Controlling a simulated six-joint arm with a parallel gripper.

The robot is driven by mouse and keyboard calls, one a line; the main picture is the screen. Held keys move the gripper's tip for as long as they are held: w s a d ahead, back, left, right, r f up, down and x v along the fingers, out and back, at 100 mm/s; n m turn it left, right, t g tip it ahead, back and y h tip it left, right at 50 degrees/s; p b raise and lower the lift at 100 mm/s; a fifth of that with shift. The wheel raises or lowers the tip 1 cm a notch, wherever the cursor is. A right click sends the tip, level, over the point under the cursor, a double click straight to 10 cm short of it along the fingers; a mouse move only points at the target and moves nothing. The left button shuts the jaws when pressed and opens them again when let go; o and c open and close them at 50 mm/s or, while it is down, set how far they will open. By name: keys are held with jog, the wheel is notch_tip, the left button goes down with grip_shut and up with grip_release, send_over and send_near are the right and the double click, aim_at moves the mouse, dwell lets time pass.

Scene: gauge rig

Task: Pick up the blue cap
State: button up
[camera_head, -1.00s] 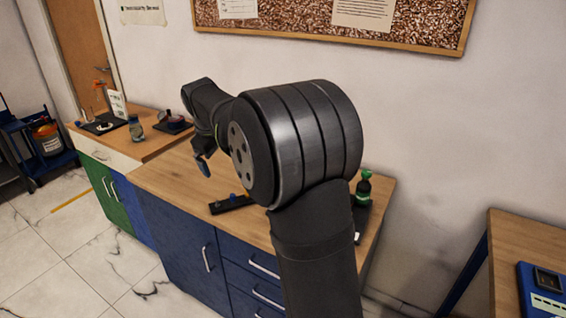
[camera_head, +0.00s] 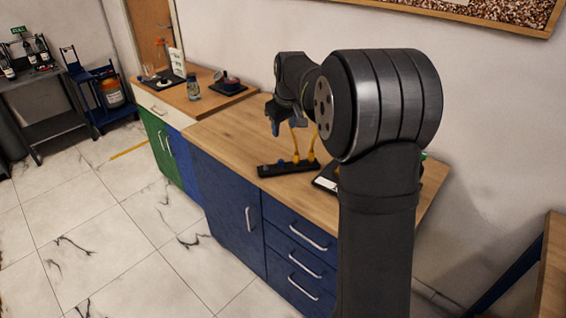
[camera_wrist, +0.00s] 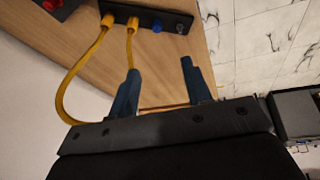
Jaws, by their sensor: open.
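The blue cap (camera_wrist: 158,26) sits on a black strip (camera_wrist: 143,19) near the top of the wrist view, between a yellow plug (camera_wrist: 132,22) and a bare dark socket (camera_wrist: 180,27). In the head view the cap (camera_head: 281,162) is small on the strip (camera_head: 268,171) on the wooden counter. My gripper (camera_wrist: 158,72) is open, with nothing between its two blue-grey fingers. It also shows in the head view (camera_head: 275,128), above the counter and apart from the strip and cap.
A yellow cable (camera_wrist: 66,88) loops from the strip beside my left finger. A dark tray (camera_head: 327,184) lies to the right of the strip, partly hidden by my arm. Another counter (camera_head: 176,100) holds a jar (camera_head: 193,84). Bare wood (camera_head: 220,130) lies left of the strip.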

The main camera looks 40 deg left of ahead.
notch_tip(320, 180, down, 3)
jog(key=w+m+y, duration=0.1)
jog(key=w+m, duration=0.1)
jog(key=w, duration=0.1)
send_near(281, 160)
notch_tip(281, 160, down, 3)
jog(key=shift+g, duration=0.4)
jog(key=shift+w+a+r+x, duration=0.1)
jog(key=shift+w+a+x, duration=0.05)
jog(key=shift+x, duration=0.8)
jog(key=shift+w+a+r+x, duration=0.1)
jog(key=shift+a+x, duration=0.05)
jog(key=shift+x, duration=0.8)
jog(key=shift+w+a+r+x, duration=0.1)
jog(key=shift+w+a+x, duration=0.05)
jog(key=shift+x, duration=0.75)
jog(key=shift+c, duration=0.5)
grip_shut()
